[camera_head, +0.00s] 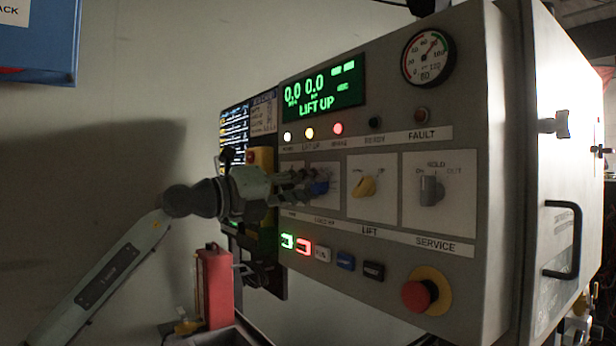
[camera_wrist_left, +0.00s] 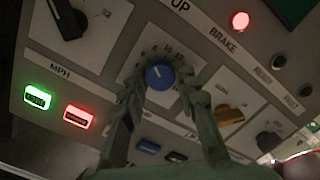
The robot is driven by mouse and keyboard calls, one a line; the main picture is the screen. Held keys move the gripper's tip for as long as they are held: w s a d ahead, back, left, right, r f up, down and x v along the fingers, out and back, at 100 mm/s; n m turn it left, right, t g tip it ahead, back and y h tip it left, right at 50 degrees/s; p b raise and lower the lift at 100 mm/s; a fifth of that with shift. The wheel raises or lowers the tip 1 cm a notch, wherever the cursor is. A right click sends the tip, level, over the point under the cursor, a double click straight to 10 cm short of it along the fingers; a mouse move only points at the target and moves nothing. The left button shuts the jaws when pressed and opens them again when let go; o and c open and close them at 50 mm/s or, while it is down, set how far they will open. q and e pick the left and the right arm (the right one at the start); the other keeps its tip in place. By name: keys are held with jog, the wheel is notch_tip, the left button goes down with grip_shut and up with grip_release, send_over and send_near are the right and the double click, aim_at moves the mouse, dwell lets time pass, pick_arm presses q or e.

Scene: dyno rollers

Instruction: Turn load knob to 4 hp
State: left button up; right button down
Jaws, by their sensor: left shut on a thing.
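The load knob is a round blue knob (camera_head: 321,187) on the grey control panel, left of the yellow lift knob (camera_head: 363,186). In the left wrist view the blue knob (camera_wrist_left: 160,75) sits on a white plate with small dial marks; the value it points at is too small to read. My left gripper (camera_head: 302,187) comes in from the left and partly hides the knob and its plate in the head view. In the left wrist view its two fingers (camera_wrist_left: 158,92) stand on either side of the knob, shut on it. My right gripper is not in view.
A green display (camera_head: 322,88) reads 0.0, 0.0 and LIFT UP. A black service knob (camera_head: 430,187) is to the right. Lit green and red buttons and a red emergency button (camera_head: 418,294) are below. A black door handle (camera_head: 565,240) sticks out at the right.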

pick_arm(q)
jog(key=n+p, duration=0.1)
jog(key=n, duration=0.3)
jog(key=shift+n, duration=0.5)
jog(key=shift+n+y, duration=0.3)
jog(key=shift+n, duration=2.2)
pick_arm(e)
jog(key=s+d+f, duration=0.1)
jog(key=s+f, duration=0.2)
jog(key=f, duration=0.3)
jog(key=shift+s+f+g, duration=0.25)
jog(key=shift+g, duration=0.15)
pick_arm(q)
jog(key=shift+f, duration=0.1)
jog(key=o, duration=1.2)
jog(key=shift+c, duration=0.2)
jog(key=shift+s+a, duration=0.1)
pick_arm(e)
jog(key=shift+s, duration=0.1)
